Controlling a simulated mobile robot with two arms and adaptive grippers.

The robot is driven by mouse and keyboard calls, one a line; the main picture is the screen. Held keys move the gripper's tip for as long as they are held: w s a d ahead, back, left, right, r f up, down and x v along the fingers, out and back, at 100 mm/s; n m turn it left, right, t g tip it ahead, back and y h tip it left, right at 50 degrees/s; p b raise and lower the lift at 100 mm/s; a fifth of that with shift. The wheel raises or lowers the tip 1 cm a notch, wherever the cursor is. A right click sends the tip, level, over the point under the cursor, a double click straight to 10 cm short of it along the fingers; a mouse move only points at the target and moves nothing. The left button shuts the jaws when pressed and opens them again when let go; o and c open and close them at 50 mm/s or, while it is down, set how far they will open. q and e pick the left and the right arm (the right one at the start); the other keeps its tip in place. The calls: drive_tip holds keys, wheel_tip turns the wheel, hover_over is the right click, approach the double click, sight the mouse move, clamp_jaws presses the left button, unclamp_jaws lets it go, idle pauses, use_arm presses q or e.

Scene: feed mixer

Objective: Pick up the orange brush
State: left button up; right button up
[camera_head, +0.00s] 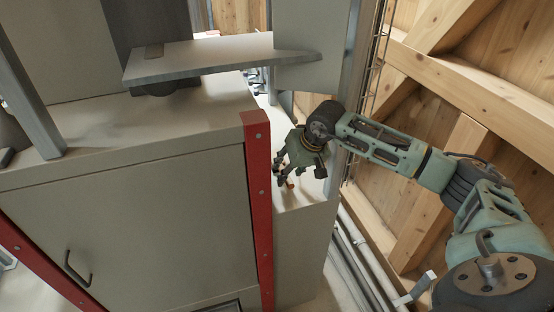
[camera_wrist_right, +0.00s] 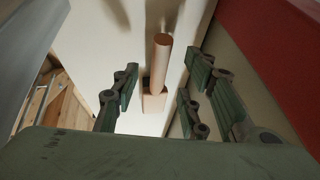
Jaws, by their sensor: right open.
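The orange brush (camera_wrist_right: 160,60) shows in the right wrist view, its handle between the spread fingers and its broader part just below. In the head view only a small orange bit of the brush (camera_head: 290,184) shows under the fingers. My right gripper (camera_head: 284,170) is over the narrow light ledge beside the red post. It is open, with its green fingers on both sides of the brush in the right wrist view (camera_wrist_right: 158,95). I cannot tell whether any finger touches it. My left gripper is not in view.
The red post (camera_head: 258,200) stands close to the left of my right gripper. A grey cabinet (camera_head: 130,230) with a handle is left of it. A flat plate (camera_head: 215,55) juts out above. A wooden wall (camera_head: 500,80) is on the right.

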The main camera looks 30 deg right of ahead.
sight(281, 170)
drive_tip(key=p+x, duration=0.2)
drive_tip(key=x, duration=0.1)
drive_tip(key=shift+s+f, duration=0.1)
drive_tip(key=shift+f, duration=0.15)
drive_tip(key=shift+w+f, duration=0.2)
drive_tip(key=shift+f, duration=0.3)
drive_tip(key=shift+r, duration=0.1)
clamp_jaws()
